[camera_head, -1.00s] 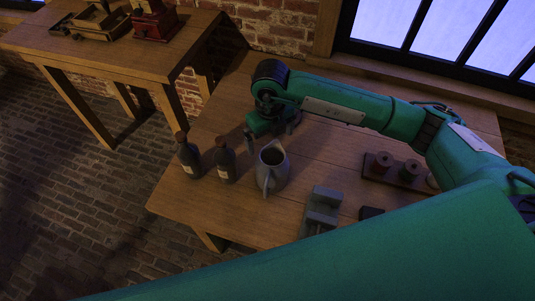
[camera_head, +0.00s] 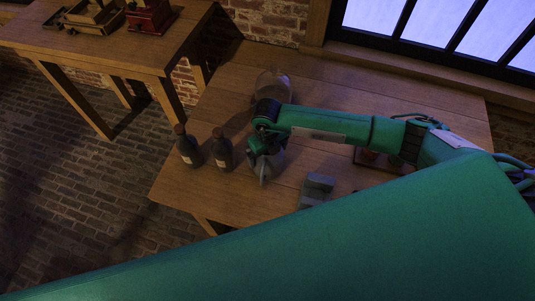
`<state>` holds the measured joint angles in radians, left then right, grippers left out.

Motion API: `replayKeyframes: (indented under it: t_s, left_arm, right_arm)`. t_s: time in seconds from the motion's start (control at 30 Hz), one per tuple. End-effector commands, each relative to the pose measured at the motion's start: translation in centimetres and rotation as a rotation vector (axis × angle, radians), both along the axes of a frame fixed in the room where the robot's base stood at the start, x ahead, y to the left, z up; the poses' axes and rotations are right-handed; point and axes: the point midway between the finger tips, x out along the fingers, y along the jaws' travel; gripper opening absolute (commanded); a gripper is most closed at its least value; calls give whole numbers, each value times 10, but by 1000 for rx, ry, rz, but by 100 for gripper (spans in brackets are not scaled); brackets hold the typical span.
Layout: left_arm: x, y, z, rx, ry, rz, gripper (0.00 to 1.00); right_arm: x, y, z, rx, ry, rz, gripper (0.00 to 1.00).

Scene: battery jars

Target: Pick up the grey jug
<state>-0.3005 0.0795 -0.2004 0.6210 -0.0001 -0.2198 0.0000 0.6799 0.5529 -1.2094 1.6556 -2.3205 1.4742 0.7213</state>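The grey jug (camera_head: 265,174) stands on the wooden table (camera_head: 290,197) near its front left part. Its upper part and mouth are hidden by my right gripper (camera_head: 264,150), which is directly over or at the jug's top. The fingers are dark and partly hidden by the wrist, so I cannot tell whether they are open or shut, or touching the jug. My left gripper is not in view.
Two dark bottles (camera_head: 186,147) (camera_head: 221,150) stand just left of the jug. A clear glass jar (camera_head: 272,84) is behind my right wrist. A grey block-like fixture (camera_head: 317,188) is to the right. A large green part of my body covers the foreground.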

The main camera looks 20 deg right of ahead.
Motion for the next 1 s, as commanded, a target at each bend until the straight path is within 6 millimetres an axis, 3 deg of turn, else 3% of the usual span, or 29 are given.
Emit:
replayKeyframes:
  t_s: [0.23, 0.43, 0.47, 1.0]
  left_arm:
    - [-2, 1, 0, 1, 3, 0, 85]
    - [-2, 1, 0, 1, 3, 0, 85]
    - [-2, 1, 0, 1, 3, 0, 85]
    - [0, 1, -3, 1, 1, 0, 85]
  right_arm:
    - [0, 0, -2, 0, -1, 0, 98]
    - [0, 0, -2, 0, -1, 0, 59]
    - [1, 0, -1, 1, -2, 0, 57]
    - [2, 0, 8, 1, -2, -1, 57]
